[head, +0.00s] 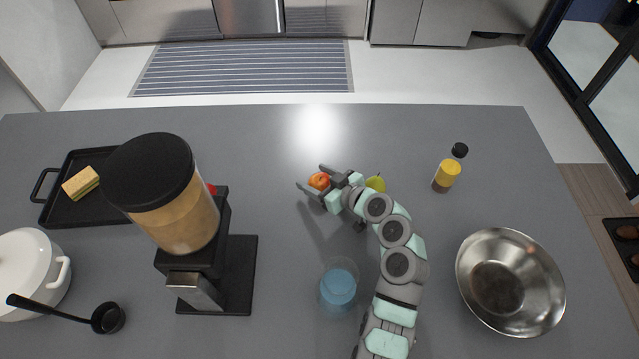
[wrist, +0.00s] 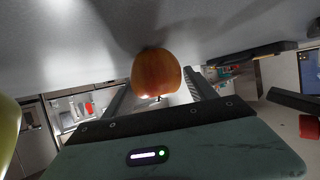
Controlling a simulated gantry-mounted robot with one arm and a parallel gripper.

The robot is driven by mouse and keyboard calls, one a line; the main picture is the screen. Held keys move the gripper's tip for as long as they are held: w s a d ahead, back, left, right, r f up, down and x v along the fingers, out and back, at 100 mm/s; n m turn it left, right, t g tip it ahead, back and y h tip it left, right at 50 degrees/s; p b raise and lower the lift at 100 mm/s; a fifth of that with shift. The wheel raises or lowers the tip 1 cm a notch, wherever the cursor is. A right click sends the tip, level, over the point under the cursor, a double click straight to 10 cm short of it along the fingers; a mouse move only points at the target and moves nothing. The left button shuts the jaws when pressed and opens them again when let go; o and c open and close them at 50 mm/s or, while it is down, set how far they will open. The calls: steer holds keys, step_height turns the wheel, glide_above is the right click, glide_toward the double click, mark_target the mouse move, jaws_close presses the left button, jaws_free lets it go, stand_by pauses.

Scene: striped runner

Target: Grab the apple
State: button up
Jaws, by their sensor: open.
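The apple (head: 318,181) is red-orange and sits on the grey counter in the head view, near the middle. It also shows in the wrist view (wrist: 157,74), just beyond the gripper body and between the two fingers. My gripper (head: 310,175) is open, with one finger on each side of the apple. I cannot tell whether either finger touches it. The wrist picture is turned over, with the counter (wrist: 50,40) at the top.
A yellow-green fruit (head: 376,183) lies close behind the gripper, partly hidden by my arm. The counter beyond the apple is clear.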

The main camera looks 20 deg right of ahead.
steer(key=shift+x, duration=0.9)
steer(key=shift+d+r, duration=0.1)
jaws_close()
